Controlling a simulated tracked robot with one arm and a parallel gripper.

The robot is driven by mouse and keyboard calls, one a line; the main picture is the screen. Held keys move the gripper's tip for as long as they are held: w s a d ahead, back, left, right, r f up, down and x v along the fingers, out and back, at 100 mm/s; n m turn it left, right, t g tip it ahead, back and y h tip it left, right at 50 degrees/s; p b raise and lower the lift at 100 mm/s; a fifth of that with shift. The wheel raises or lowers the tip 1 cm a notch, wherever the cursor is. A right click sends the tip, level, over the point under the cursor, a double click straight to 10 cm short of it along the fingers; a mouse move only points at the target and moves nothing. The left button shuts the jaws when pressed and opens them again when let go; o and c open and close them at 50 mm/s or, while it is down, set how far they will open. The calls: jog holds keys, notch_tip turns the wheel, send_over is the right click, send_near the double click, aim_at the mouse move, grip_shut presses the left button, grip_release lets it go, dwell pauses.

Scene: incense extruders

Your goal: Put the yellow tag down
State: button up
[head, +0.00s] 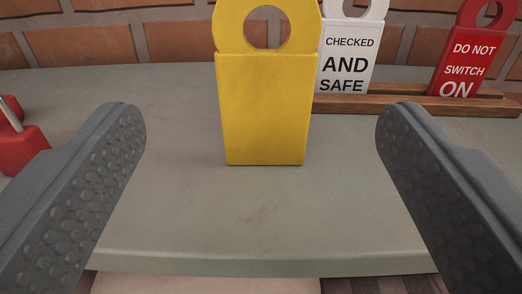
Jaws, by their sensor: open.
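The yellow tag (267,110) stands upright on the grey table top (190,215) near the middle of the head view. It has a round hole in its top part, and its visible face is blank. My gripper (260,125) is wide open, with one finger at the left and one at the right. The tag appears between the fingers but apart from both, and a little beyond their tips. Nothing is held.
Behind the tag, a white "CHECKED AND SAFE" tag (347,65) and a red "DO NOT SWITCH ON" tag (468,60) stand in a wooden rack (410,103). A red object with a metal shackle (25,145) lies at the left. A brick wall (110,40) closes the back. The table's front edge is near.

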jog(key=shift+s+d+r+p, duration=0.1)
jog(key=shift+s+p, duration=0.3)
jog(key=shift+p, duration=0.4)
jog(key=w+r+n+y, duration=0.1)
jog(key=w+r, duration=0.5)
jog(key=r, duration=0.4)
jog(key=w+r+n, duration=0.1)
jog(key=w+r, duration=0.4)
jog(key=r, duration=0.4)
notch_tip(320, 180, up, 20)
jog(key=d+g, duration=0.1)
jog(key=s+r+m+g+h, duration=0.1)
jog(key=s+r, duration=0.4)
jog(key=r, duration=0.5)
jog(key=s+r, duration=0.5)
jog(key=r, duration=0.5)
jog(key=s+r+m, duration=0.1)
jog(key=s+r, duration=1.2)
jog(key=s, duration=0.3)
jog(key=shift+s+g, duration=0.3)
